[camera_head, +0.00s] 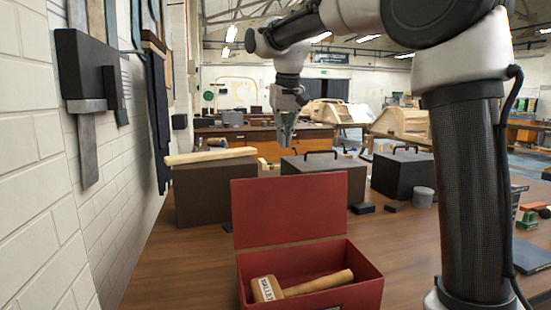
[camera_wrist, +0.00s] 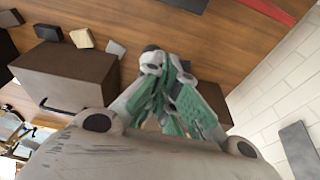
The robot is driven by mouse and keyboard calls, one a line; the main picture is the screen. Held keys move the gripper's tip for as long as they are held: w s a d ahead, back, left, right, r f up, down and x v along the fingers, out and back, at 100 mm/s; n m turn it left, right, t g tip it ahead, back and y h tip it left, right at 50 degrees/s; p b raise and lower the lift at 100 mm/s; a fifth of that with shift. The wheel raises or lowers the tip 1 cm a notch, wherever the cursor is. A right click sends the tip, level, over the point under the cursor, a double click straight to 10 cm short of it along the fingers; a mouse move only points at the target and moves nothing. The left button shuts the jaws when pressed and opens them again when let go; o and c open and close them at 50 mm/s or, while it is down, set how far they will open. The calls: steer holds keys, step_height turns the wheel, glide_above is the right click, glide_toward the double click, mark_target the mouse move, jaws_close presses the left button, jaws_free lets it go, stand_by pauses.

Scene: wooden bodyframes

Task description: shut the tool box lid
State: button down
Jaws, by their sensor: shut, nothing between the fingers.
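The red tool box (camera_head: 364,291) stands on the wooden table at the front middle of the head view. Its lid (camera_head: 289,209) is open and stands upright at the back edge of the box. A wooden mallet (camera_head: 318,284) lies inside. My gripper (camera_head: 285,143) is shut and empty, above and behind the raised lid, apart from it. In the wrist view my gripper (camera_wrist: 152,58) shows its green-padded fingers closed together. A red strip at the top edge of the wrist view (camera_wrist: 185,4) seems to be part of the tool box.
Dark boxes (camera_head: 202,190) stand behind the tool box, with a pale wooden bar (camera_head: 210,156) on the left one. A white brick wall (camera_head: 102,195) bounds the left. The table left of the tool box is clear.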

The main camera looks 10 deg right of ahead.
steer(key=x, duration=1)
steer(key=shift+s+r, duration=0.25)
steer(key=shift+s, duration=0.8)
steer(key=shift+s+r, duration=0.25)
steer(key=shift+s, duration=0.85)
steer(key=shift+d, duration=0.1)
